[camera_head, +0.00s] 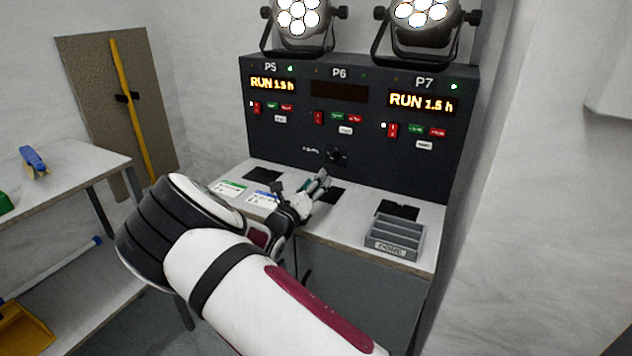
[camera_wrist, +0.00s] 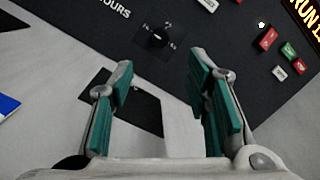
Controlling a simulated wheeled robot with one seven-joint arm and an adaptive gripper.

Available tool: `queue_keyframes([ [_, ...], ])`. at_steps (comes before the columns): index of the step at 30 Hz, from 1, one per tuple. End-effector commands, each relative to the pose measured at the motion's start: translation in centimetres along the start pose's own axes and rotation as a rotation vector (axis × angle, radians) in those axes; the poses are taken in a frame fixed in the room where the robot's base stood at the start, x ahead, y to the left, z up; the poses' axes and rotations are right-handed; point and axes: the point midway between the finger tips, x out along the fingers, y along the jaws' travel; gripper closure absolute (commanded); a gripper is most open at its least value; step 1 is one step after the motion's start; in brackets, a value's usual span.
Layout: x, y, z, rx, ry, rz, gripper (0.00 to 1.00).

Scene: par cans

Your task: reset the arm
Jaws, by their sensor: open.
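My arm reaches from the bottom of the head view to the bench in front of the control panel (camera_head: 345,150). My gripper (camera_head: 322,176) is just above the bench top (camera_head: 224,186), below the panel's rotary knob (camera_head: 336,156). In the wrist view my gripper (camera_wrist: 157,82) is open, its green-padded fingers apart with nothing between them. The knob (camera_wrist: 158,38) is ahead of the fingers, apart from them. A black square (camera_wrist: 130,105) on the bench lies below the fingers, partly hidden by them.
Two lamps (camera_head: 297,18) (camera_head: 424,14) stand on the panel. P5 and P7 displays read RUN 1.5 h; the P6 display (camera_head: 340,91) is dark. A grey tray (camera_head: 395,238) sits at the bench's right. Cards (camera_head: 229,188) lie left. A side table (camera_head: 70,180) stands at left.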

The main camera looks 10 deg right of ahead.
Motion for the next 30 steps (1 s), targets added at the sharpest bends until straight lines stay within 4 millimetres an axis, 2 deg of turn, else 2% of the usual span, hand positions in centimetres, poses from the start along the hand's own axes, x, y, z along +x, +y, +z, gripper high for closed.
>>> queue_keyframes([
  [5,0.1,-0.3,0.0,0.009,0.007,-0.006,0.56],
  [8,0.6,-2.0,-0.1,0.061,0.044,-0.038,0.56],
  [11,1.4,-5.7,-0.7,0.176,0.126,-0.11,0.56],
  [14,1.7,-10.6,-1.7,0.338,0.237,-0.214,0.56],
  [15,1.6,-12.6,-2.2,0.405,0.281,-0.258,0.56],
  [19,0.7,-18.3,-3.8,0.614,0.419,-0.4,0.56],
  [24,-2.0,-24.8,-5.8,0.874,0.584,-0.589,0.56],
  [30,-6.7,-30.8,-7.4,1.161,0.756,-0.806,0.56],
])
